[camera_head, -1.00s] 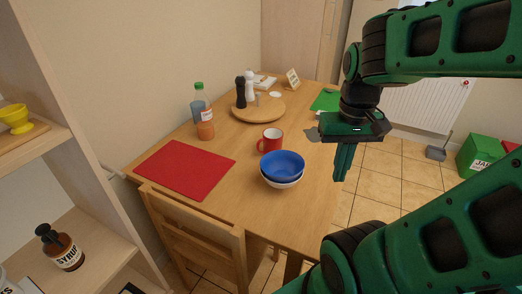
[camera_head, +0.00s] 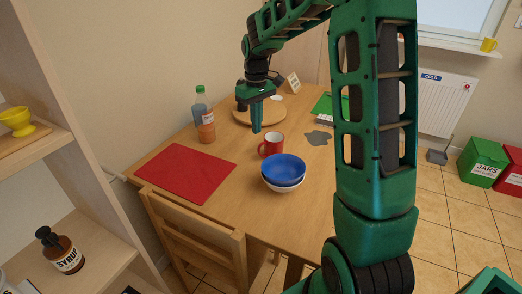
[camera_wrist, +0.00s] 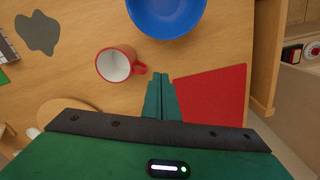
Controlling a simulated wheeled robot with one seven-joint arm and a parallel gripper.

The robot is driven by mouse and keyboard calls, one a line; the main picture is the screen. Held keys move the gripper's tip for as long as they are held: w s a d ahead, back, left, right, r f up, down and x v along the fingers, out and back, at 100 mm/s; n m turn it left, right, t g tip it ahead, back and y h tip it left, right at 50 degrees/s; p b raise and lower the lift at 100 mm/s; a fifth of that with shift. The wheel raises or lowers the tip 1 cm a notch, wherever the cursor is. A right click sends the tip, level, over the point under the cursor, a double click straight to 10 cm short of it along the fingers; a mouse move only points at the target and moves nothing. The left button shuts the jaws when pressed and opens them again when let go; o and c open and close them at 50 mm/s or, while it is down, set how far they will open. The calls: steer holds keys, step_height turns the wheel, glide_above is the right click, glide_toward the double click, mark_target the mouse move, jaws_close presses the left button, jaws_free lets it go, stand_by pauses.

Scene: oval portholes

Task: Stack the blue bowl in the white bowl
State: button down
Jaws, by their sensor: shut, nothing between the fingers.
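The blue bowl (camera_head: 284,168) sits inside the white bowl (camera_head: 283,187) on the wooden table, near its front right edge. Only a thin lower part of the white bowl shows below the blue one. The blue bowl also shows at the top of the wrist view (camera_wrist: 167,14), where the white bowl is hidden beneath it. My gripper (camera_head: 256,130) is shut and empty, above the table behind the red mug and apart from the bowls. Its fingers also show in the wrist view (camera_wrist: 160,78), pointing down.
A red mug (camera_head: 271,145) stands just behind the bowls. A red mat (camera_head: 185,173) lies at left. Bottles (camera_head: 204,115) and a round wooden board (camera_head: 240,116) are behind. A grey flat patch (camera_head: 318,138) lies at right. A chair (camera_head: 195,225) is at the front.

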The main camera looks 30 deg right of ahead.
mark_target(269, 159)
step_height(269, 159, down, 10)
steer(key=shift+f, duration=0.1)
steer(key=shift+s+d+r, duration=0.1)
steer(key=shift+s+d, duration=0.05)
steer(key=shift+s, duration=0.45)
steer(key=shift+s+d+r, duration=0.1)
steer(key=shift+s, duration=0.5)
steer(key=shift+s+d, duration=0.15)
steer(key=shift+s, duration=0.6)
steer(key=shift+s+d+f, duration=0.1)
steer(key=shift+s+d, duration=0.1)
steer(key=shift+s, duration=0.95)
steer(key=shift+w, duration=0.45)
steer(key=w+r, duration=0.3)
steer(key=r, duration=0.7)
steer(key=shift+a, duration=0.4)
